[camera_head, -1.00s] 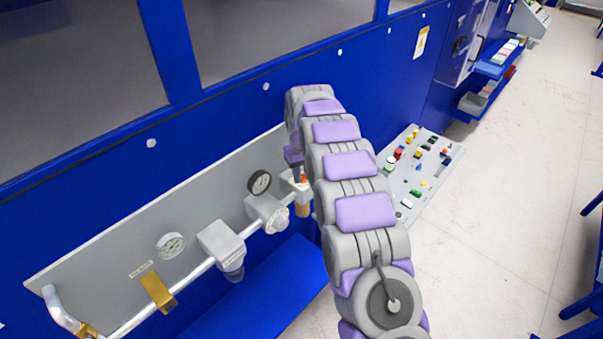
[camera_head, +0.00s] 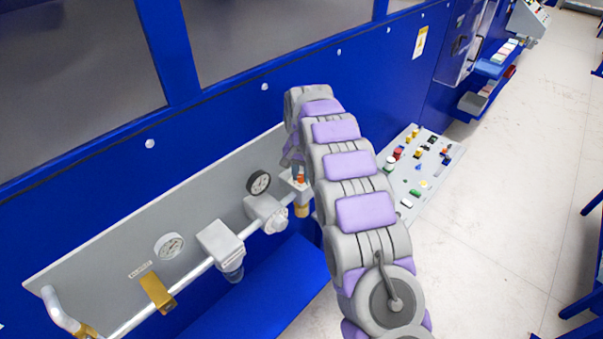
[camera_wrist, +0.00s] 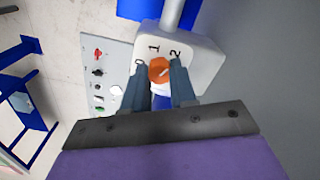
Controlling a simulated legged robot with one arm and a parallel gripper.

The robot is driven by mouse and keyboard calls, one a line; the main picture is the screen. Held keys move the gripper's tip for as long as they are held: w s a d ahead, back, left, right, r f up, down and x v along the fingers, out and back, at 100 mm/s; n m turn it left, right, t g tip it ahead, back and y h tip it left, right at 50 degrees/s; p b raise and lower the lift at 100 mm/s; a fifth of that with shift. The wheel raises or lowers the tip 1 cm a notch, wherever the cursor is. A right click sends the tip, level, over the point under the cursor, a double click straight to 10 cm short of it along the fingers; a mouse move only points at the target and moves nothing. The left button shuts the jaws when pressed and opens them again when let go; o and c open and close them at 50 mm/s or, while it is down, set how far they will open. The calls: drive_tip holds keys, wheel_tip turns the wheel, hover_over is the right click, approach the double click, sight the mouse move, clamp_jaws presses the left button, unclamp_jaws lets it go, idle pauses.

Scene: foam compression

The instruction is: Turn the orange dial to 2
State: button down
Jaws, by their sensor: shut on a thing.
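The orange dial (camera_wrist: 159,70) sits on a light grey box (camera_wrist: 203,60) with the marks 0, 1 and 2 around it in the wrist view. A pale pointer line on the dial points toward the right, on the side of the 2. My gripper (camera_wrist: 159,80) has one finger on each side of the dial and is shut on it. In the head view a small orange part of the dial (camera_head: 300,179) shows just below my wrist, on the pipe's right end. My arm hides most of the gripper there.
A pipe with a gauge (camera_head: 259,183) and grey fittings runs along the grey back plate (camera_head: 100,249). A sloped panel (camera_head: 432,178) with several coloured buttons and switches stands right of my arm. The floor at the right is open.

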drive_tip(key=shift+a, duration=0.1)
idle(0.4)
drive_tip(key=c, duration=0.9)
unclamp_jaws()
drive_tip(key=shift+a, duration=0.1)
drive_tip(key=shift+r, duration=0.25)
wheel_tip(320, 180, up, 11)
wheel_tip(320, 180, up, 6)
drive_tip(key=p, duration=0.5)
hover_over(300, 176)
drive_tip(key=shift+f, duration=0.1)
